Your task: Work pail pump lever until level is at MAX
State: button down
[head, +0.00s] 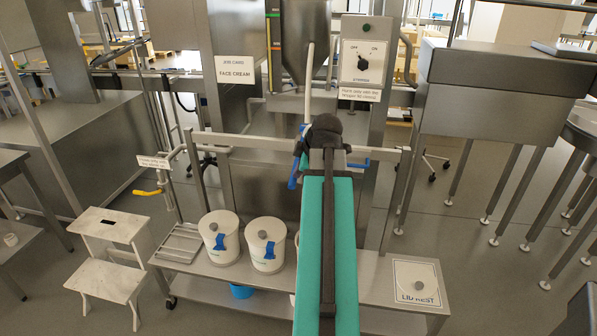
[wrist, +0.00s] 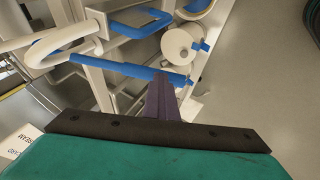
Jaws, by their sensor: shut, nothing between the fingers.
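My gripper (wrist: 163,92) is shut and empty. Its dark fingertips are close to a long blue bar (wrist: 125,67) in the wrist view; I cannot tell whether they touch it. A second blue handle (wrist: 138,27) lies beyond. In the head view my dark wrist (head: 322,132) covers the fingertips, with a blue lever (head: 293,174) at its left and a blue handle (head: 360,164) at its right. I cannot tell which one works the pump. Two lidded white pails (head: 222,249) (head: 268,257) with blue marks stand on the bench. A level mark is not readable.
The steel bench (head: 375,290) carries a lid rest (head: 417,283) at right. An OFF/ON switch panel (head: 364,62) and a steel hopper (head: 303,35) stand behind. A yellow handle (head: 148,192) and white step stool (head: 110,252) are at left. Open floor lies at right.

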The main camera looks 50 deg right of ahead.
jog(key=v, duration=1.2)
jog(key=shift+a+b, duration=0.25)
jog(key=shift+b, duration=0.2)
jog(key=shift+f, duration=0.1)
dwell(0.7)
